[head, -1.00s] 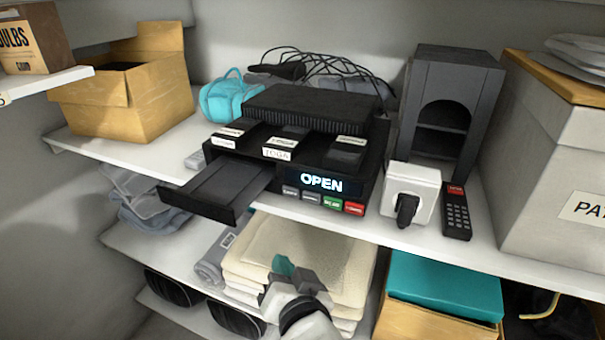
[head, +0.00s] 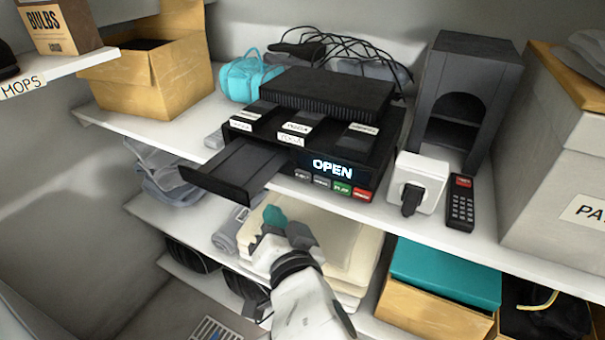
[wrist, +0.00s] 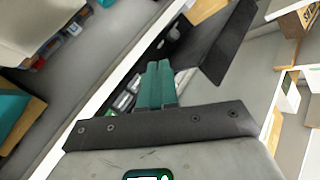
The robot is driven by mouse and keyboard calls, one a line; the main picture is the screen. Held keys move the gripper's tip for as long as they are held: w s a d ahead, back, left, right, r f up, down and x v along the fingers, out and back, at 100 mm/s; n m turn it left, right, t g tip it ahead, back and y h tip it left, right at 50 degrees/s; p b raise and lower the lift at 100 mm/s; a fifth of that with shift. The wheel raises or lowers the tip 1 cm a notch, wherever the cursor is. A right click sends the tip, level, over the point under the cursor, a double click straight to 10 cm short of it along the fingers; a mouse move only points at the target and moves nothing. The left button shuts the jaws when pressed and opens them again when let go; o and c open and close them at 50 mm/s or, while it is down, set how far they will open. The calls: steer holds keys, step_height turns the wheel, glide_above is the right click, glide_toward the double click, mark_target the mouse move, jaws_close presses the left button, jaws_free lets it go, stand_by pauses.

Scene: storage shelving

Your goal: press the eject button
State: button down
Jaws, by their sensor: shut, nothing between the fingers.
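A black player (head: 272,152) with a lit "OPEN" display stands on the middle shelf, its disc tray (head: 232,170) slid out at the left. Below the display is a row of buttons: two grey ones at the left (head: 302,175) (head: 321,182), a green one (head: 342,188) and a red one (head: 362,194). The grey labels are too small to read surely. My gripper (head: 273,216) is below and in front of the player, apart from the buttons. Its teal fingers are shut and empty, also in the wrist view (wrist: 158,72).
A white plug block (head: 420,178) and a remote (head: 460,204) lie right of the player. Folded towels (head: 345,240) lie on the shelf below, behind my gripper. The shelf's front edge and the protruding tray are close to my gripper.

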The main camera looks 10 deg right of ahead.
mark_target(298, 189)
steer(key=shift+w+d+p, duration=0.3)
steer(key=shift+w+d, duration=0.4)
steer(key=shift+w, duration=0.35)
steer(key=shift+w+d+p, duration=0.35)
steer(key=shift+w+d, duration=0.35)
steer(key=shift+w, duration=0.35)
steer(key=shift+w+d+p, duration=0.3)
steer(key=shift+w+d, duration=0.4)
steer(key=shift+w, duration=0.35)
steer(key=shift+w+d, duration=0.1)
steer(key=shift+w+d, duration=0.15)
steer(key=shift+w, duration=0.1)
steer(key=shift+w+d, duration=0.2)
steer(key=shift+w, duration=0.1)
stand_by(0.4)
steer(key=shift+s, duration=0.1)
steer(key=shift+s+a+r, duration=0.1)
steer(key=shift+s+a, duration=0.3)
steer(key=shift+s, duration=0.2)
steer(key=shift+s+a+b, duration=0.5)
steer(key=shift+s+a, duration=0.2)
steer(key=shift+s, duration=0.35)
steer(key=shift+s+a+b, duration=0.45)
steer(key=shift+s+a, duration=0.25)
steer(key=shift+s, duration=0.35)
